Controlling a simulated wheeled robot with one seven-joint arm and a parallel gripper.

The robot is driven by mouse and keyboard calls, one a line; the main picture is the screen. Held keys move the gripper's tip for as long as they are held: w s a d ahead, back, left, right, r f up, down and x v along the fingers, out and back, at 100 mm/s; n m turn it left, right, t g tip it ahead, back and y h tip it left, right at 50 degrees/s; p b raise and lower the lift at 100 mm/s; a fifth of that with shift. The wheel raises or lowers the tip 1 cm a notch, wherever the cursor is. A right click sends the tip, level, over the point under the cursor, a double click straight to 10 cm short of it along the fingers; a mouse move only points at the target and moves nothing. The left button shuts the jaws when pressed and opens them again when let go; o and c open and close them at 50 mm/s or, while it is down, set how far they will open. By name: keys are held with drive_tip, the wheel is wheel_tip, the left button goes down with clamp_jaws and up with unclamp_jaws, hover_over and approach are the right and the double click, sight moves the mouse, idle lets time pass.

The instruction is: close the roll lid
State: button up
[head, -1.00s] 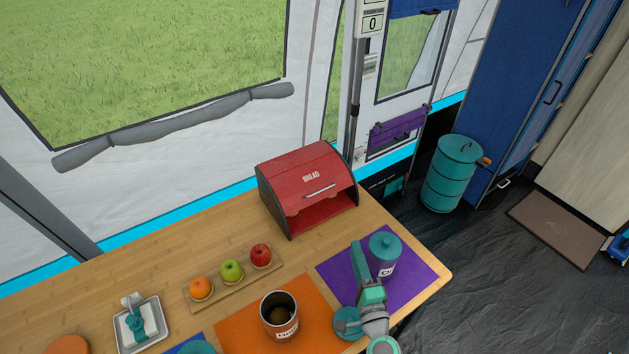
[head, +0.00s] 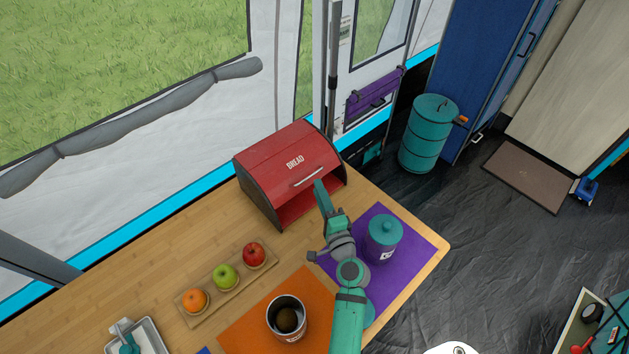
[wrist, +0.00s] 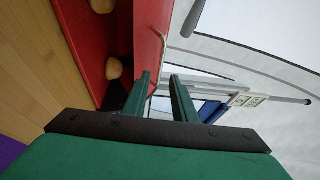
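The red bread box (head: 285,165) stands at the back of the wooden table, with its curved roll lid (head: 279,147) raised and the front open below it. The lid's pale handle (head: 308,177) runs along its lower edge. My gripper (head: 319,186) is at the box's front, close by the handle. In the wrist view my gripper (wrist: 162,85) has its two green fingers apart with nothing held. The red lid edge (wrist: 149,40) and the handle (wrist: 164,42) lie just beyond the fingertips. I cannot tell whether they touch. Bread (wrist: 112,68) shows inside the box.
A teal canister (head: 384,240) stands on a purple mat (head: 415,250) to the right of my arm. A metal pot (head: 286,318) is on an orange mat (head: 240,335). A fruit tray (head: 228,287) with an orange and two apples lies left of the arm. Bare table lies left of the box.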

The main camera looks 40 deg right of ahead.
drive_tip(key=x, duration=0.4)
drive_tip(key=shift+w, duration=0.1)
clamp_jaws()
idle(1.4)
